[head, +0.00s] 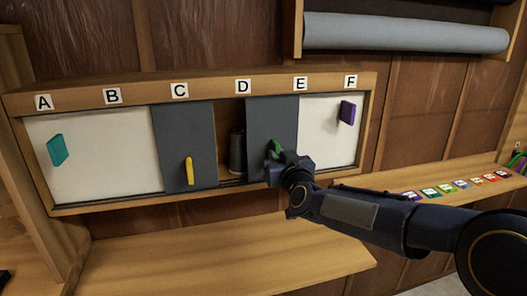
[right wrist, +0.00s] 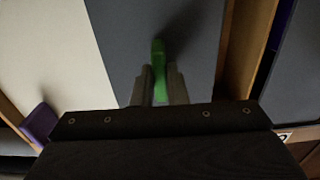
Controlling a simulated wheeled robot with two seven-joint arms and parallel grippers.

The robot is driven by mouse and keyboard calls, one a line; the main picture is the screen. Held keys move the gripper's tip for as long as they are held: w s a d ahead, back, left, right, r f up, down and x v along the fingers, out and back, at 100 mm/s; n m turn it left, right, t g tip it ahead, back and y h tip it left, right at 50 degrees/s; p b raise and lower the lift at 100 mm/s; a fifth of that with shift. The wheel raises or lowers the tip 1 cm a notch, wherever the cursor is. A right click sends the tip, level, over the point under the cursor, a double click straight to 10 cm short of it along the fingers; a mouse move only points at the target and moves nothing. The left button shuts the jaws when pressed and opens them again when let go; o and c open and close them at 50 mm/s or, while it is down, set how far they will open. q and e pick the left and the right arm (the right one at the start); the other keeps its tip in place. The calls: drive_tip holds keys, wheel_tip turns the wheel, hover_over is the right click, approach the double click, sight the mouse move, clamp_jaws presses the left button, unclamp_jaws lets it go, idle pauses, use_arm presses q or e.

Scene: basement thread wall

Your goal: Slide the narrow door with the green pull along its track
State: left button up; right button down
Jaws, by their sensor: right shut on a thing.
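The narrow grey door (head: 266,119) stands under the letters D and E in the wall cabinet. Its green pull (head: 276,146) is partly hidden by my right gripper (head: 279,161). In the right wrist view the green pull (right wrist: 159,72) sits between the two fingers of my right gripper (right wrist: 159,88), which is shut on it. The grey door (right wrist: 150,35) fills the middle of that view. The lower track (head: 232,184) runs along the cabinet's bottom edge. My left gripper is in neither view.
A dark cylinder (head: 237,151) stands in the open gap left of the door. Another grey door (head: 184,140) has a yellow pull (head: 189,171). White panels carry a teal pull (head: 57,150) and a purple pull (head: 348,112). A wooden shelf (head: 230,255) lies below.

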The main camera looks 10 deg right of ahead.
drive_tip(key=d+b, duration=0.1)
drive_tip(key=d, duration=0.1)
drive_tip(key=d+b, duration=0.4)
drive_tip(key=shift+w+f, duration=0.1)
drive_tip(key=shift+f, duration=0.15)
drive_tip(key=shift+d+r, duration=0.2)
drive_tip(key=shift+d, duration=0.15)
drive_tip(key=c, duration=1.5)
unclamp_jaws()
drive_tip(key=shift+s, duration=3.5)
